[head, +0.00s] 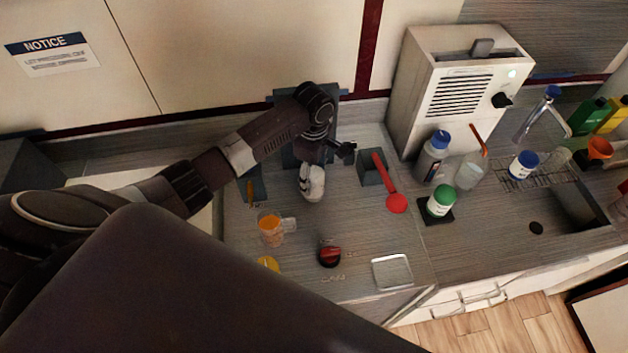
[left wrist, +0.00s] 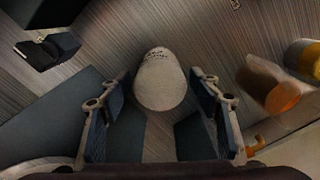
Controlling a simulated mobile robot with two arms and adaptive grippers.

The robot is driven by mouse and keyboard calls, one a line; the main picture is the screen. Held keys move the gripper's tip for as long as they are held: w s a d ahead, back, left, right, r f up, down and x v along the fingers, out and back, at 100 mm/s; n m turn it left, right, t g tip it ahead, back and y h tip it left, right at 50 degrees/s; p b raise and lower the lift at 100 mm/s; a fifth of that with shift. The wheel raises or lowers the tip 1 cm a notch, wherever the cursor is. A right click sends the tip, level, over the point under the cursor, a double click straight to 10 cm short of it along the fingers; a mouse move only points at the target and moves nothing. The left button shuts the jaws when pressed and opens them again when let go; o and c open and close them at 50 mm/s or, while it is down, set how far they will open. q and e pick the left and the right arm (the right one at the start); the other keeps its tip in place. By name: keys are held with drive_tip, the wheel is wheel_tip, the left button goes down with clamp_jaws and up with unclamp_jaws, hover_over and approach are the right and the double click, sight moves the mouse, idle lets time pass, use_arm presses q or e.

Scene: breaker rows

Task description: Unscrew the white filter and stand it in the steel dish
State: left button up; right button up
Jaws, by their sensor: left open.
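The white filter (head: 312,183) is a rounded white cylinder at the middle of the counter, below my left gripper (head: 332,150). In the left wrist view the filter (left wrist: 160,82) shows with dark marks near its far end. My left gripper (left wrist: 160,100) is open, with one finger on each side of the filter; I cannot tell whether either touches it. The filter's mount is hidden or unclear, so I cannot tell how it is attached. The steel dish (head: 392,272) is a shallow, empty square tray near the counter's front edge. My right gripper is not in view.
An orange-filled beaker (head: 271,229) and a red-black knob (head: 329,256) stand in front of the filter. A red spoon-like tool (head: 390,185) leans right of it. Bottles and a white machine (head: 455,95) stand farther right. Counter between knob and dish is clear.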

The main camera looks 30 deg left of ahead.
use_arm(q)
drive_tip(key=m, duration=0.3)
drive_tip(key=shift+m, duration=0.4)
drive_tip(key=m, duration=0.4)
drive_tip(key=shift+c, duration=0.2)
